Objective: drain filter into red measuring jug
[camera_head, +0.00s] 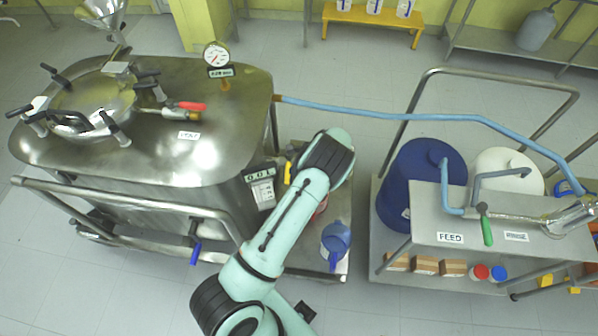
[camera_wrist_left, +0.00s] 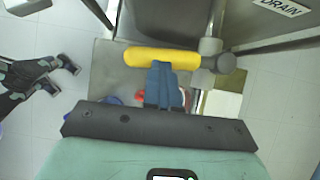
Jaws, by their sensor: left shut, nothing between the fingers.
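The steel filter vessel (camera_head: 150,150) fills the left of the head view. Its DRAIN sign (camera_wrist_left: 281,6) shows top right in the left wrist view. Below is a drain valve with a yellow handle (camera_wrist_left: 162,58), only a sliver of which shows in the head view (camera_head: 288,172). My left gripper (camera_wrist_left: 163,75) is shut and empty, its blue fingertips at the handle's near side; contact is unclear. My arm hides it in the head view. The red measuring jug (camera_head: 322,206) is mostly hidden; red bits show behind the fingers. A dark shape at the wrist view's left may be my right gripper.
A blue jug (camera_head: 336,243) stands on the low shelf near the front corner. A cart (camera_head: 425,229) with a blue drum (camera_head: 412,180) and white drum stands right. A blue hose (camera_head: 380,112) spans the gap. Floor in front is clear.

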